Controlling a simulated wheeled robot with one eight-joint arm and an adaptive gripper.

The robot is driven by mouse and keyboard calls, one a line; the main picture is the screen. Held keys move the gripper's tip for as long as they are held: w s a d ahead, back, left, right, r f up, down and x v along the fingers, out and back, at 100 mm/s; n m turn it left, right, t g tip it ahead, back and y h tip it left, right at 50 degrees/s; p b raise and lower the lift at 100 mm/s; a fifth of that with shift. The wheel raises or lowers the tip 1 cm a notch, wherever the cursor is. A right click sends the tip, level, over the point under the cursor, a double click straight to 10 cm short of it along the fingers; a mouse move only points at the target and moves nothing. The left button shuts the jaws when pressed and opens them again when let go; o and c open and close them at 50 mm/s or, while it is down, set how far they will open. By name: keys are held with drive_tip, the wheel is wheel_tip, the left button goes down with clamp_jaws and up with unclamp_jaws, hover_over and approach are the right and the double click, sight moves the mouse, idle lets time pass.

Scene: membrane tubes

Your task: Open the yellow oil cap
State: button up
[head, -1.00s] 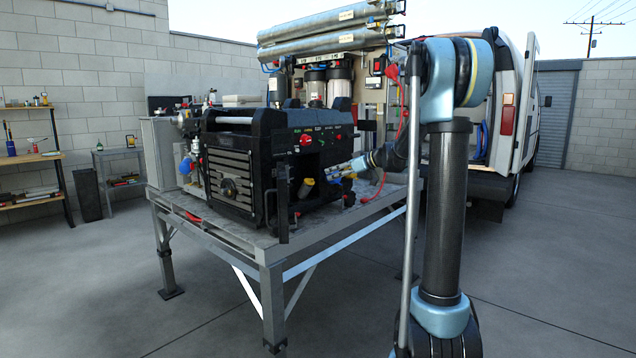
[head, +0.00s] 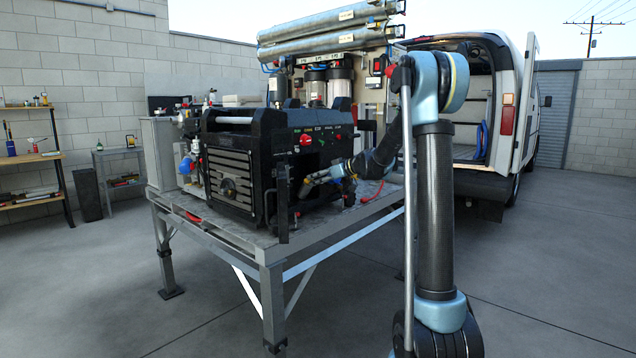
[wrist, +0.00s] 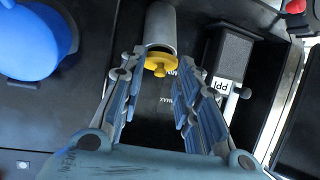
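The yellow oil cap (wrist: 158,64) sits on the end of a grey cylindrical neck (wrist: 161,28) in the wrist view, beside MIN and MAX marks on a black surface. My gripper (wrist: 158,62) is open, with one finger on each side of the cap. A gap shows between the cap and each finger, and nothing is held. In the head view my gripper (head: 308,188) reaches into the open recess at the right side of the black machine (head: 232,160). The cap cannot be made out there, as my gripper and the recess hide it.
In the wrist view a blue rounded part (wrist: 28,42) lies left of the fingers and a black block (wrist: 232,54) with a lever stands close on the right. The machine stands on a metal table (head: 330,238). A van (head: 485,110) is parked behind my arm.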

clamp_jaws()
drive_tip(key=shift+a+r, duration=0.1)
drive_tip(key=shift+r, duration=0.2)
idle(0.4)
drive_tip(key=shift+w+a+r+m+g+h, duration=0.1)
drive_tip(key=shift+w+a+r+g+h, duration=0.1)
drive_tip(key=shift+r+g+h, duration=0.45)
drive_tip(key=shift+w+a+r+m+g+h, duration=0.1)
drive_tip(key=shift+w+a+r+g+h, duration=0.2)
drive_tip(key=shift+h, duration=0.65)
drive_tip(key=shift+a+r+m+g+h, duration=0.1)
drive_tip(key=shift+r+g+h, duration=0.35)
drive_tip(key=shift+g+h, duration=0.3)
